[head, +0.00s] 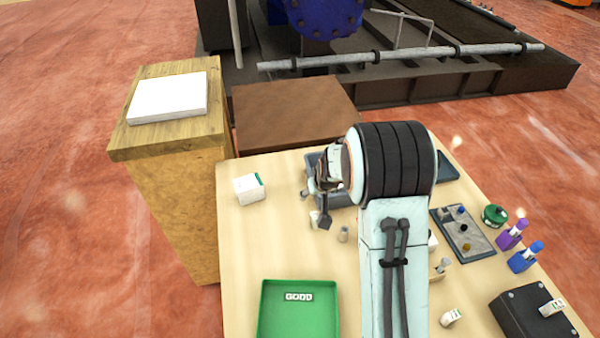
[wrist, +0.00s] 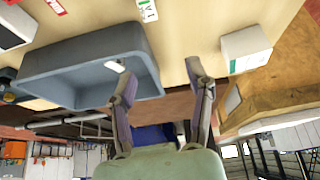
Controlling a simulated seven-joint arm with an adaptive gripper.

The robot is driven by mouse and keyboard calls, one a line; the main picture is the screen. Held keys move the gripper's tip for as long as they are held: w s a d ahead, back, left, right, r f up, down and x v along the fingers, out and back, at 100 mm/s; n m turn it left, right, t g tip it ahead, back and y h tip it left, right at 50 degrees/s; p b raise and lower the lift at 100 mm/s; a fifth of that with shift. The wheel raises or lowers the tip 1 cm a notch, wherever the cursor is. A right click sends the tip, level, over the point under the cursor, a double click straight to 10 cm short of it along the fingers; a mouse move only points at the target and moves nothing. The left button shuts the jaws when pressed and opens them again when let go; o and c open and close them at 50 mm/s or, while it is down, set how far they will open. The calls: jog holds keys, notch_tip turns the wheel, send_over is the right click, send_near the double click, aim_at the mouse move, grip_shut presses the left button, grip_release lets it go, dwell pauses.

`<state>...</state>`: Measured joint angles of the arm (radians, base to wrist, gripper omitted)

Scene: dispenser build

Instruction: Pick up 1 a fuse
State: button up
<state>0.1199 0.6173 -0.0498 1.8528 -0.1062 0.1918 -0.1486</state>
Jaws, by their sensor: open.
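A small whitish piece (wrist: 115,66) lies in the blue-grey tray (wrist: 60,62) in the wrist view; it may be a fuse, but it is too small to be sure. In the head view the tray (head: 313,160) is mostly hidden behind my arm. My gripper (wrist: 160,66) is open, its two fingers spread with nothing between them. One finger overlaps the tray's edge in the wrist view, close to the whitish piece. In the head view my gripper (head: 316,205) is beside the tray, partly covered by my arm.
A white box with a green label (head: 249,188) stands at the table's left. A green tray (head: 300,285) lies at the front. A dark grey plate (head: 462,233) and purple and blue bottles are at the right.

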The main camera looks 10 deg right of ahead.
jog(key=g, duration=0.1)
send_over(315, 216)
jog(key=s, duration=0.2)
notch_tip(315, 216, down, 4)
jog(key=shift+s+f, duration=0.15)
jog(key=shift+f, duration=0.1)
jog(key=x, duration=0.6)
jog(key=shift+f, duration=0.2)
grip_shut()
